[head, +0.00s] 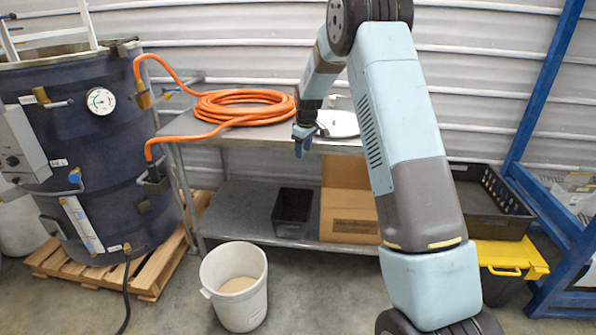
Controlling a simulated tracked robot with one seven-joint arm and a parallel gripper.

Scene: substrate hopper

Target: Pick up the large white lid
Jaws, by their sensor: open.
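The large white lid (343,124) lies on top of the metal table, partly hidden behind my arm. Its visible part looks round and flat, with something dark at its left edge. My gripper (301,147) points down at the table's front edge, left of the lid in the picture. It is open and nothing shows between its fingers. I cannot tell how far it is from the lid in depth.
A coiled orange hose (243,105) lies on the metal table (215,134) and runs to a dark blue tank (95,160) on a pallet. A white bucket (240,310) stands on the floor. A black bin (292,207) and cardboard box (347,205) sit on the lower shelf.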

